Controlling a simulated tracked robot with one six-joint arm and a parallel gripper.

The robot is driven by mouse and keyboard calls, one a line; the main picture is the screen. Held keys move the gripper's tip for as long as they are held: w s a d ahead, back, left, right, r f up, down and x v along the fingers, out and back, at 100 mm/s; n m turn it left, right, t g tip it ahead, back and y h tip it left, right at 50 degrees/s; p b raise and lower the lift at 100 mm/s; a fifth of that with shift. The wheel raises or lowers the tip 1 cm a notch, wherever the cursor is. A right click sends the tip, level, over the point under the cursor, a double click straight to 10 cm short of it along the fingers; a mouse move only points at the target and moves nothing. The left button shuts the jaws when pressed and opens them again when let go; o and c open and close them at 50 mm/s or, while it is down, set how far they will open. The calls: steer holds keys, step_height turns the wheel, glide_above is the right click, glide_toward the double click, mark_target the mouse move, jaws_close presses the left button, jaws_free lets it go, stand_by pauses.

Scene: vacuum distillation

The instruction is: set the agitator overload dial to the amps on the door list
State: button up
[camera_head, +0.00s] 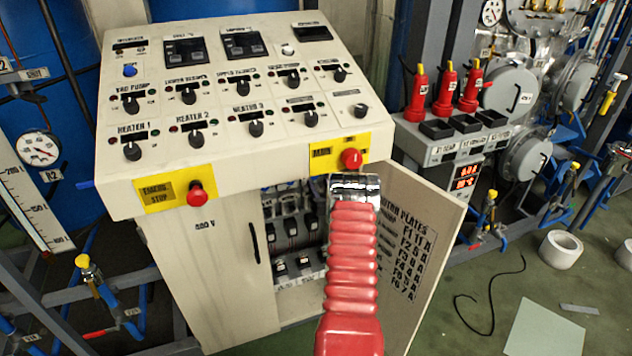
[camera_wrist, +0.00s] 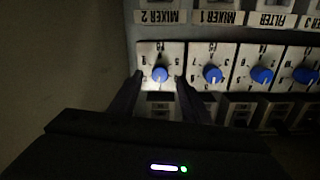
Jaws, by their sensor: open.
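In the wrist view a row of blue dials on white plates runs across the panel, seen upside down. My gripper (camera_wrist: 158,77) is open, with one finger on each side of the leftmost dial (camera_wrist: 160,74); I cannot tell if they touch it. Upside-down labels above the row read MIXER 2 (camera_wrist: 160,17), MIXER 1 (camera_wrist: 215,17) and FILTER. No agitator label is readable. My gripper is hidden there.
The control console (camera_head: 230,110) overhangs the cabinet opening, with a red emergency stop (camera_head: 200,194) and a red main knob (camera_head: 351,158) on its front edge. More blue dials (camera_wrist: 213,74) sit close right of my gripper. A plain wall (camera_wrist: 60,70) lies to its left.

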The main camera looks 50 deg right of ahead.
mark_target(315, 178)
steer(key=shift+x, duration=1.95)
steer(key=c, duration=1)
